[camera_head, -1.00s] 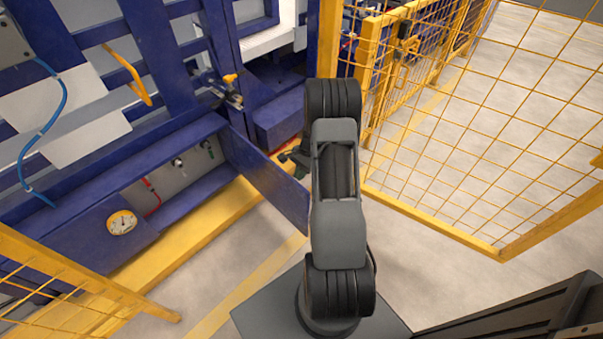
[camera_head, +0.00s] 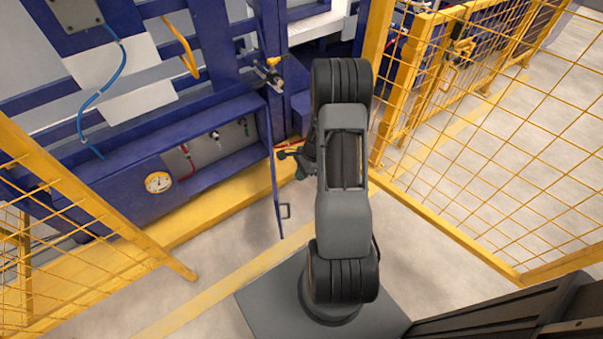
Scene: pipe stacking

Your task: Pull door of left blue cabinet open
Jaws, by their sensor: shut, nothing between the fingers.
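The blue cabinet (camera_head: 140,205) is low at the left, with a round gauge on its front. Its compartment is uncovered, showing red and metal fittings inside. The cabinet door (camera_head: 274,180) stands open, swung out from the right end of the compartment. It is seen almost edge-on, with a small handle (camera_head: 286,211) on its right face near the free edge. My gripper (camera_head: 292,155) is shut and empty, just right of the door, closer to the hinge than the handle is. My arm partly hides it, and I cannot tell whether it touches the door.
Yellow mesh fences stand at the left (camera_head: 90,200) and right (camera_head: 480,150). A yellow beam (camera_head: 215,195) runs along the floor before the cabinet. A blue frame rises above it. Grey floor (camera_head: 215,245) is open between cabinet and my base.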

